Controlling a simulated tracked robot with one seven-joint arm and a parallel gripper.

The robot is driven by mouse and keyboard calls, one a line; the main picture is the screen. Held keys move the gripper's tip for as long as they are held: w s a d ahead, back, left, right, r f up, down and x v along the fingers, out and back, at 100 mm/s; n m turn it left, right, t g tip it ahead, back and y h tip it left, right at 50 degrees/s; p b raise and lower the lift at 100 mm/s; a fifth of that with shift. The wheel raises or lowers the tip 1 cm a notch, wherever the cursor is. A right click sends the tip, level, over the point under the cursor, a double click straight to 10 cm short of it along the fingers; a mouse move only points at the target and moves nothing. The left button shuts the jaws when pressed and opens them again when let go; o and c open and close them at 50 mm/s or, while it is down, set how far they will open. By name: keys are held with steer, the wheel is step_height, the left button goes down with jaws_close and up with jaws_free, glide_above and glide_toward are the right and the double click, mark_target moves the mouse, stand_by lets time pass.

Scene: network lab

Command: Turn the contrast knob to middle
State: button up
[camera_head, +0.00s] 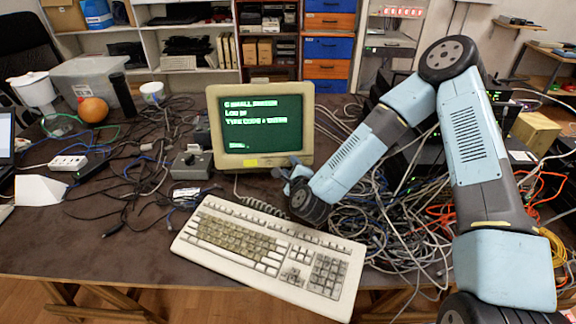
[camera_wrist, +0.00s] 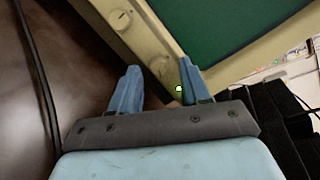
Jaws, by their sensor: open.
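The beige monitor (camera_head: 215,135) with a green text screen stands behind the keyboard. In the wrist view, two round beige knobs show on its bezel (camera_wrist: 145,42): one knob (camera_wrist: 120,19) farther up the picture, the other knob (camera_wrist: 160,66) close to my fingertips. I cannot read which is the contrast knob or where it points. A small green light (camera_wrist: 180,88) glows beside my right finger. My gripper (camera_wrist: 160,72) is open, with the nearer knob between its blue fingertips; contact cannot be told. In the head view, my gripper (camera_head: 287,178) is at the monitor's lower right corner.
The keyboard (camera_head: 262,253) lies in front of the monitor, close below my gripper. A thick tangle of cables (camera_head: 370,225) lies to the right. A grey box with a knob (camera_head: 190,163) and loose cables lie to the left.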

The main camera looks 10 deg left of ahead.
steer(key=shift+w+f, duration=0.1)
steer(key=shift+w, duration=0.25)
steer(key=shift+a, duration=0.1)
steer(key=shift+s, duration=0.1)
steer(key=shift+c, duration=0.2)
steer(key=shift+a, duration=0.1)
steer(key=shift+c, duration=0.8)
steer(key=shift+s, duration=0.1)
jaws_close()
